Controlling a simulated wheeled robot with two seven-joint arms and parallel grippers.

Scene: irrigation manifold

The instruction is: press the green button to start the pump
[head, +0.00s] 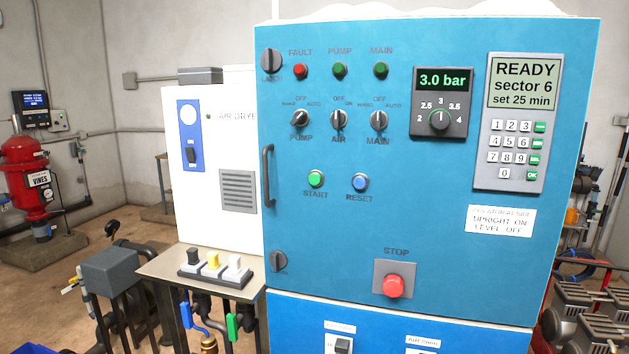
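The green START button (316,179) is on the front of the blue control cabinet (400,240), left of the blue RESET button (360,182). The green PUMP lamp (339,70) sits above the PUMP, AIR and MAIN selector knobs, between the FAULT lamp (300,71) and the MAIN lamp (380,70). The PUMP knob (299,118) points off to one side; the AIR knob (339,119) and MAIN knob (378,120) look upright. The pressure display (443,80) reads 3.0 bar. Neither of my grippers shows in the head view.
A red STOP button (393,286) is low on the cabinet. A door handle (267,176) sticks out at its left edge. A keypad panel (517,123) reads READY, sector 6, set 25 min. A small metal table (160,266) with several switches stands at the left.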

